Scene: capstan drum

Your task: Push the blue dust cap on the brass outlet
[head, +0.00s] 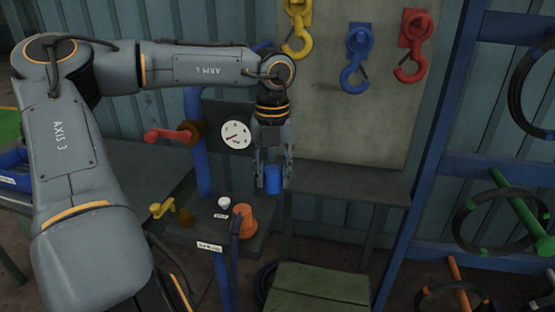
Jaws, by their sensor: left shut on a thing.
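My left gripper (273,172) points down and is shut on the blue dust cap (273,180), a short blue cylinder held between its fingertips. The cap is in the air, above and to the right of an orange cone-like part (244,220) on a dark bench panel. A dull brass round fitting (185,220) sits on that panel, left of and lower than the cap. Another brass-coloured fitting, by a red lever, is at the upper left. I cannot tell which of the two is the brass outlet. The cap is apart from both. My right gripper is out of view.
A red lever (168,135) and a round gauge (236,134) stand behind the panel. A yellow lever (162,207) and a white knob (224,202) are on it. Blue pipes rise beside it. A green box (318,290) is in front, and a blue rack (433,150) at right.

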